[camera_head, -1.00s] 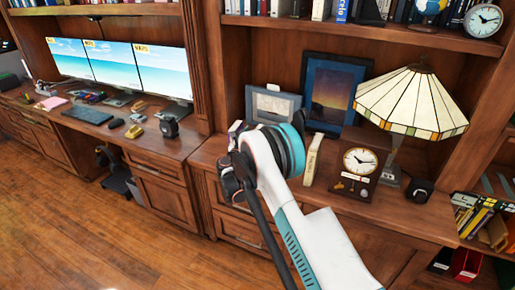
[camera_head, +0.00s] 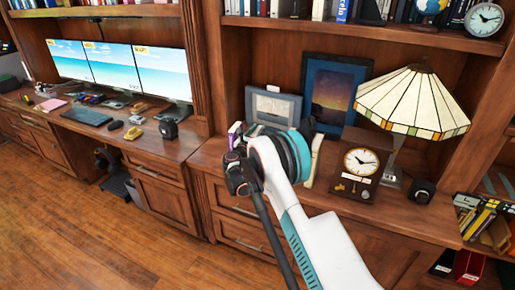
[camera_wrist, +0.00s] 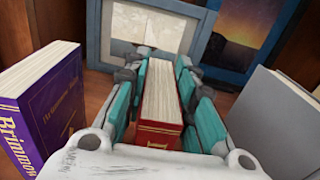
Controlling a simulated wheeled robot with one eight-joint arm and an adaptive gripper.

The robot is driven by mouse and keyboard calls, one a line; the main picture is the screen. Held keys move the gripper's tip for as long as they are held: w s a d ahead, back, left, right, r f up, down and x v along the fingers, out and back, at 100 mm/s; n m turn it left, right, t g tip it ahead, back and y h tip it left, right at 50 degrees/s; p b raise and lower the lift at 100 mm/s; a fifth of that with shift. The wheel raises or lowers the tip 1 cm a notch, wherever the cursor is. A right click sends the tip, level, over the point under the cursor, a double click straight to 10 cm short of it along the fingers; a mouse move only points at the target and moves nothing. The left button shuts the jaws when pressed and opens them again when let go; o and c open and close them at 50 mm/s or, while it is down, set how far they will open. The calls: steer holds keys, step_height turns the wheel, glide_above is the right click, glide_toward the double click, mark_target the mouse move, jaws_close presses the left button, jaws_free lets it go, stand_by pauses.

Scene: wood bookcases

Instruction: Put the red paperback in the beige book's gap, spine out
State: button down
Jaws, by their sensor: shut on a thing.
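My gripper (camera_wrist: 163,110) is shut on the red paperback (camera_wrist: 159,134) in the wrist view. Its fingers press the two covers, its pale page edges face up and its red spine faces the camera. The purple book (camera_wrist: 45,105) stands upright to its left, and a grey-covered book (camera_wrist: 275,125) stands to its right, both apart from it. In the head view, a pale beige book (camera_head: 314,160) stands just right of my wrist, partly hidden. My arm hides the red paperback there. Whether its bottom touches the cabinet top cannot be told.
Behind the gripper are a grey picture frame (camera_head: 273,104) and a blue-framed picture (camera_head: 333,92). A brown clock (camera_head: 360,170) and a stained-glass lamp (camera_head: 413,101) stand to the right. The desk with monitors is to the left, past an upright panel.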

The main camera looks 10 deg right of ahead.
steer(key=shift+r, duration=0.15)
step_height(320, 180, up, 20)
steer(key=p, duration=0.5)
stand_by(0.6)
